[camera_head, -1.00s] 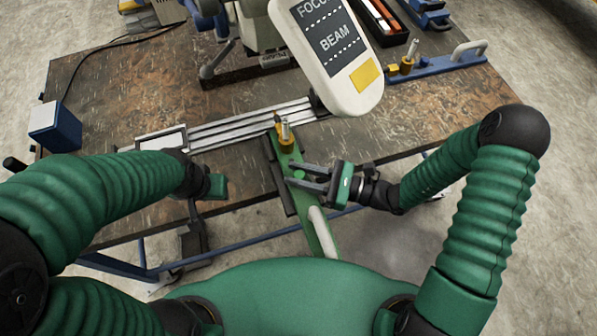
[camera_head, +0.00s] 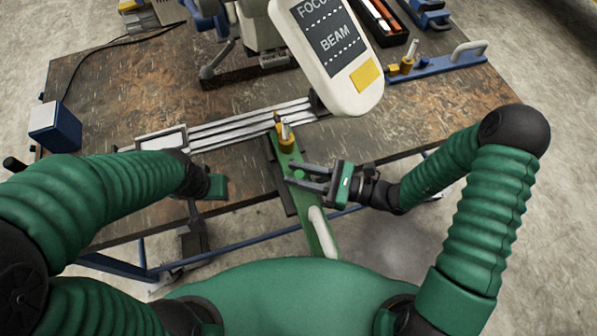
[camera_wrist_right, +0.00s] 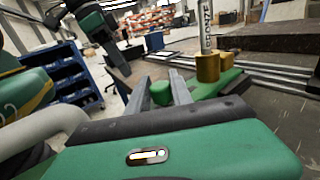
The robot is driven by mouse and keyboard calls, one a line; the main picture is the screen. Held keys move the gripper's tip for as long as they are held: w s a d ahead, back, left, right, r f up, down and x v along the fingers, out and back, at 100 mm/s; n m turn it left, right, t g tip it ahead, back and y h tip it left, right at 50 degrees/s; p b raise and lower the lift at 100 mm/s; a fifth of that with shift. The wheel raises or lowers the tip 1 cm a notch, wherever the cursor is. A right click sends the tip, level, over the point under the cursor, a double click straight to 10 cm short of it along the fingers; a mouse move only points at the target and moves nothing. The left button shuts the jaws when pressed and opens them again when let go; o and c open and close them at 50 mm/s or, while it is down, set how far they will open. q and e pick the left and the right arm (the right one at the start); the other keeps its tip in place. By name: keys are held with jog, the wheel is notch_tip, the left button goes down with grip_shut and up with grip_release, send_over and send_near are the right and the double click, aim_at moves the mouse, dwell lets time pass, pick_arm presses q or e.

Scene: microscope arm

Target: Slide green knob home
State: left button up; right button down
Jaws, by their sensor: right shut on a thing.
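The green knob (camera_head: 299,174) stands on a green bar (camera_head: 287,153) that runs from the table edge toward me, with dark rails beside it. My right gripper (camera_head: 289,172) reaches in from the right with its two fingers on either side of the knob and is shut on it. The right wrist view shows the knob (camera_wrist_right: 160,92) between the two grey fingers (camera_wrist_right: 166,88). A brass post (camera_head: 286,138) stands at the bar's far end. My left gripper (camera_head: 205,187) is at the table's front edge, left of the bar; its fingers are not clear.
Silver rails (camera_head: 245,123) cross the table behind the bar. A pale panel marked FOCUS and BEAM (camera_head: 350,85) hangs above the table. A white handle (camera_head: 321,232) is on the near part of the bar. A blue bar (camera_head: 437,68) lies at the back right.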

jog(key=shift+w, duration=0.1)
pick_arm(q)
jog(key=shift+r, duration=0.35)
pick_arm(e)
jog(key=w, duration=0.1)
jog(key=w+a, duration=0.1)
jog(key=w, duration=0.1)
jog(key=shift+d, duration=0.1)
pick_arm(q)
jog(key=shift+s, duration=0.1)
pick_arm(e)
jog(key=c, duration=1.1)
grip_release()
jog(key=shift+w, duration=0.1)
jog(key=v, duration=1.7)
